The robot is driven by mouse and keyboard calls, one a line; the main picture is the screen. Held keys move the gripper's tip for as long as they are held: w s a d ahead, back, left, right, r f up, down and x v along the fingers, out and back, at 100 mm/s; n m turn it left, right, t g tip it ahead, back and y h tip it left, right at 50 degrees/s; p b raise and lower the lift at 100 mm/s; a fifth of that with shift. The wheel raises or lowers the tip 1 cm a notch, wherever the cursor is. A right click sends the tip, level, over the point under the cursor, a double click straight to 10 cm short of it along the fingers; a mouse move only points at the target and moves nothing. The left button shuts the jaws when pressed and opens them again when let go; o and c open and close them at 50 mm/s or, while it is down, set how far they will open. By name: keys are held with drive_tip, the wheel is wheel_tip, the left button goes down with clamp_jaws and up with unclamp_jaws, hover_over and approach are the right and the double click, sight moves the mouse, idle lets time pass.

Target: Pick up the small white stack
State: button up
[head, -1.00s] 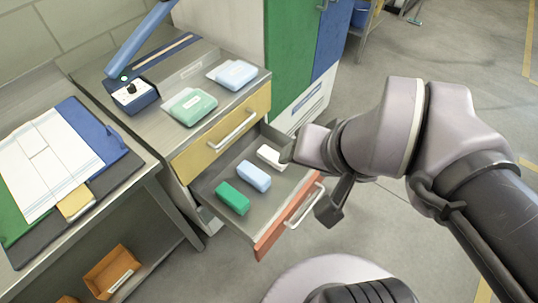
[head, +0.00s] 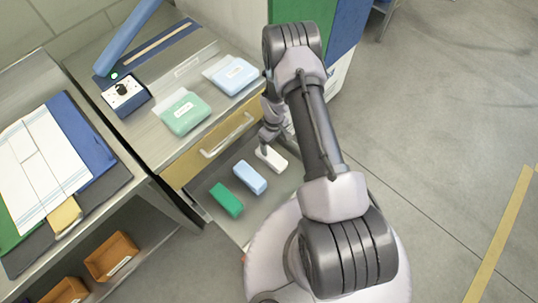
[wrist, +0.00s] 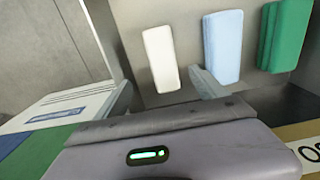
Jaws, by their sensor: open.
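The small white stack (head: 273,161) lies in the open lower drawer (head: 205,186), at the right end of a row beside a light blue stack (head: 250,177) and a green stack (head: 226,200). In the wrist view the white stack (wrist: 160,58) is fully visible, left of the blue one (wrist: 222,46) and the green one (wrist: 287,36). My gripper (head: 270,140) is at the drawer, close to the white stack's far side. Whether a finger touches the stack I cannot tell.
A green pack (head: 186,111) and a blue pack (head: 233,75) lie on the cabinet top above the drawer. The yellow upper drawer (head: 185,164) is shut. A sealer with a blue arm (head: 126,92) stands at the left. Open floor lies to the right.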

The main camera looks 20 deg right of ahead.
drive_tip(key=b, duration=0.1)
hover_over(272, 156)
drive_tip(key=f, duration=0.5)
drive_tip(key=shift+w+d+f, duration=0.15)
drive_tip(key=shift+d+f, duration=0.1)
drive_tip(key=shift+f, duration=0.15)
drive_tip(key=f+b, duration=0.1)
drive_tip(key=f, duration=0.1)
drive_tip(key=f+b, duration=0.2)
drive_tip(key=f, duration=0.1)
drive_tip(key=shift+a+f, duration=0.3)
drive_tip(key=shift+r, duration=0.15)
drive_tip(key=shift+c, duration=0.4)
drive_tip(key=c, duration=1.5)
